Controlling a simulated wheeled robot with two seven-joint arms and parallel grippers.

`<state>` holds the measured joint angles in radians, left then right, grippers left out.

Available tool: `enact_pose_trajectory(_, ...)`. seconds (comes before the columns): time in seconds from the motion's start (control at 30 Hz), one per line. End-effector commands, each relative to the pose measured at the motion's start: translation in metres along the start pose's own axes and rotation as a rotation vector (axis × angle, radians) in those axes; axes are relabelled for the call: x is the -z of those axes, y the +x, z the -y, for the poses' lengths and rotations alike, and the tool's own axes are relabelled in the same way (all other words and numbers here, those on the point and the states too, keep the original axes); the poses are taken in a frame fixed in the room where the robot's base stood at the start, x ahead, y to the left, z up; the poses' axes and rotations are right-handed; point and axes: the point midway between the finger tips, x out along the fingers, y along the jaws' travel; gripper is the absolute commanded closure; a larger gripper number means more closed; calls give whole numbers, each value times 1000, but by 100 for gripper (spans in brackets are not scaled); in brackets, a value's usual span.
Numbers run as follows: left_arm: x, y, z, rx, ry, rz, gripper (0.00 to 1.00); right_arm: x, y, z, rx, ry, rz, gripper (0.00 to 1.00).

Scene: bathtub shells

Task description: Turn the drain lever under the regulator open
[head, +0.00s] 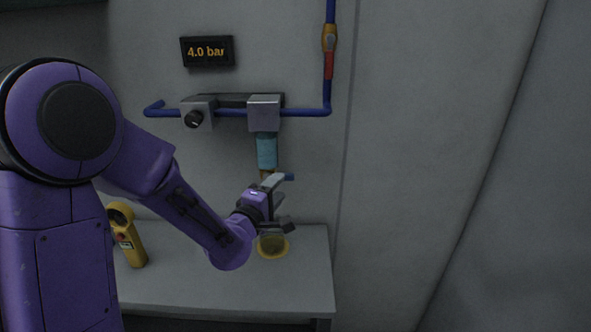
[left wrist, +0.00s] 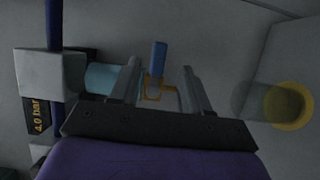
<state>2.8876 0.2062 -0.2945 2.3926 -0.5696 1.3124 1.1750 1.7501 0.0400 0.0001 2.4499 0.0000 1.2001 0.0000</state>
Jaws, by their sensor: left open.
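The drain lever is a small blue handle (head: 289,177) on a brass fitting, under the cyan bowl (head: 267,152) that hangs from the grey regulator block (head: 264,112). In the left wrist view the blue lever (left wrist: 159,58) sticks out sideways from the brass fitting (left wrist: 160,93). My left gripper (head: 279,203) is open just below the bowl, and hides part of the fitting in the head view. In the left wrist view the fingers (left wrist: 163,88) stand on either side of the brass fitting and lever. I cannot tell whether they touch it. My right gripper is out of view.
A yellow-rimmed cup (head: 272,250) stands on the grey bench (head: 230,285) below the fitting. A yellow handheld device (head: 127,237) stands at the left. A display (head: 207,51) reads 4.0 bar. A red-handled valve (head: 329,64) is on the blue pipe (head: 304,112). The bench front is clear.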

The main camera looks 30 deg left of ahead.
Motion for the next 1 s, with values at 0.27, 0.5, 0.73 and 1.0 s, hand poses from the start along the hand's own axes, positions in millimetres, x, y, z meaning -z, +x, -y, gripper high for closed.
enact_pose_trajectory(0.27, 2, 61, -2, 0, 2, -4, 53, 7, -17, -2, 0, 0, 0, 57)
enact_pose_trajectory(0.5, 1, 84, 0, 1, 1, -1, 53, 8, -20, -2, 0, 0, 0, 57)
enact_pose_trajectory(0.73, 0, 85, 0, 0, 0, 0, 56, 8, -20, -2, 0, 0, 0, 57)
enact_pose_trajectory(1.0, 0, 85, 0, 0, 1, 0, 100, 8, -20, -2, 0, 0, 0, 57)
